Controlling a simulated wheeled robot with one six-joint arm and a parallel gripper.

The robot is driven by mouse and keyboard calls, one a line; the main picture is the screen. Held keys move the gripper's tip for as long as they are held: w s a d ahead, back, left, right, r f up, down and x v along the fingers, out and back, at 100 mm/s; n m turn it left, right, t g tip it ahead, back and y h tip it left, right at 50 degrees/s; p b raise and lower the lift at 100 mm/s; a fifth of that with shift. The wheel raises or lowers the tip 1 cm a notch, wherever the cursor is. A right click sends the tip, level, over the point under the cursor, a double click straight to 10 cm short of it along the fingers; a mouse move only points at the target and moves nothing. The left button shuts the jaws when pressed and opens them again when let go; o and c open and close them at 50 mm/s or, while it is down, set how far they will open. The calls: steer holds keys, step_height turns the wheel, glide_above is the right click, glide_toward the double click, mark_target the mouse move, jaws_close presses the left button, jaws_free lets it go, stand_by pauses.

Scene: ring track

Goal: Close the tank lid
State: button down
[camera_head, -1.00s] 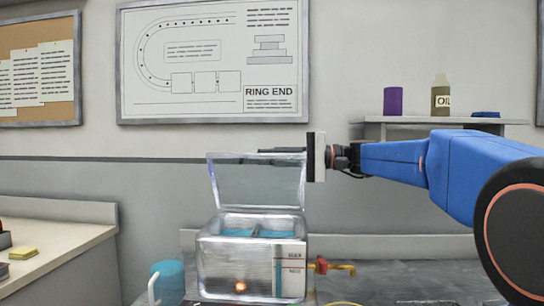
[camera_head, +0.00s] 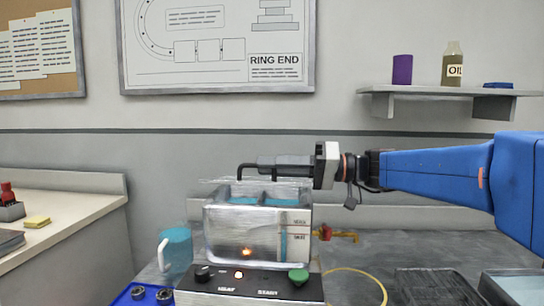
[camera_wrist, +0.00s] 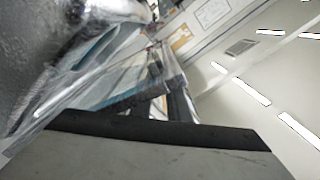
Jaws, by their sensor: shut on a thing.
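The tank (camera_head: 240,240) is a clear, metallic-looking box with two blue liquid compartments, standing upright on a control unit in the head view. Its transparent lid (camera_head: 217,183) lies low and nearly flat over the tank's top; I cannot tell whether it touches the rim all round. My gripper (camera_head: 250,168) reaches in from the right, just above the tank, and is shut on the lid; the exact grip point is partly hidden. In the wrist view the fingers (camera_wrist: 165,95) are close beside a clear pane (camera_wrist: 95,70), which appears to be the lid.
The control unit (camera_head: 250,283) has a green knob (camera_head: 298,277) and a black one. A blue jug (camera_head: 176,249) stands close left of the tank. A red and yellow valve (camera_head: 335,235) sticks out right. A wall shelf (camera_head: 440,95) is above my arm.

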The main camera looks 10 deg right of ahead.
steer(key=shift+s+a+f+n, duration=0.1)
steer(key=shift+s+f+n, duration=0.3)
steer(key=shift+n, duration=0.35)
steer(key=shift+s+a+f+n, duration=0.1)
steer(key=shift+s+f+n, duration=0.25)
steer(key=shift+n, duration=0.4)
steer(key=shift+w+f, duration=0.1)
steer(key=c, duration=1.8)
jaws_free()
steer(key=shift+c, duration=0.2)
steer(key=shift+d, duration=0.1)
steer(key=shift+v, duration=0.8)
steer(key=v, duration=1.5)
steer(key=shift+d, duration=0.35)
steer(key=shift+s, duration=0.25)
